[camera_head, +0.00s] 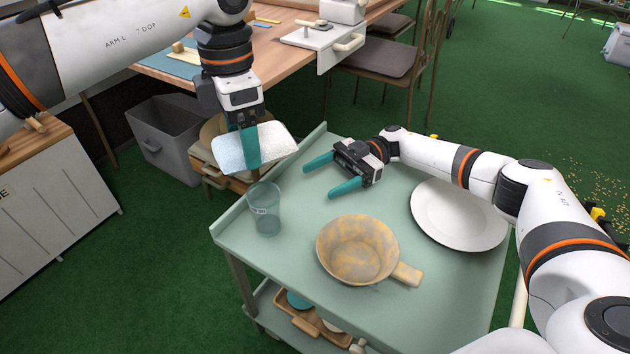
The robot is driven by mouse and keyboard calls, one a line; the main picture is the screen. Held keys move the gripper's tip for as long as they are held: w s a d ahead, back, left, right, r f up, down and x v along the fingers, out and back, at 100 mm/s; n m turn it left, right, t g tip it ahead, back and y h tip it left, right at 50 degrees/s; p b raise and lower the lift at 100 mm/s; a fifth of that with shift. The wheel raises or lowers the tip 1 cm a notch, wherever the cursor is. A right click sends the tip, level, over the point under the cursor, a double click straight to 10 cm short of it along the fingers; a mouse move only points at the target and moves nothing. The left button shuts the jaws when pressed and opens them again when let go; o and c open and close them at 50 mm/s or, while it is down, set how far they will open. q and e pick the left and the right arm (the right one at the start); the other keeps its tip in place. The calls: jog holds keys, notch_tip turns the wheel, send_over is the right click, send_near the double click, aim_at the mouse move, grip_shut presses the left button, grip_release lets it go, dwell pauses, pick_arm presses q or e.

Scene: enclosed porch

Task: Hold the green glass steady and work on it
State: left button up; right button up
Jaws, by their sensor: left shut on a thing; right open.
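The green glass (265,210) stands upright near the left edge of the pale green cart top (300,300). It is see-through, with a small light label on its side. My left gripper (251,150) is shut on a white and pale blue cloth or sponge (276,143), held in the air above and behind the glass, apart from it. My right gripper (324,177) is open and empty, low over the cart top. Its teal fingers point left, behind and to the right of the glass, not touching it.
A brown-stained bowl with a handle (357,250) stands right of the glass. A white plate (458,214) lies at the right, close to my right arm. A lower shelf holds a wooden tray (306,322). A grey bin (167,136) and a wooden table (288,62) are behind.

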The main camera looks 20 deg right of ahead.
aim_at(277, 203)
jog(key=a, duration=0.4)
jog(key=s+a, duration=0.1)
jog(key=a, duration=0.2)
jog(key=s+a, duration=0.1)
jog(key=a, duration=0.3)
jog(key=shift+s+a, duration=0.2)
jog(key=shift+a, duration=0.15)
jog(key=shift+c, duration=0.5)
jog(key=c, duration=1)
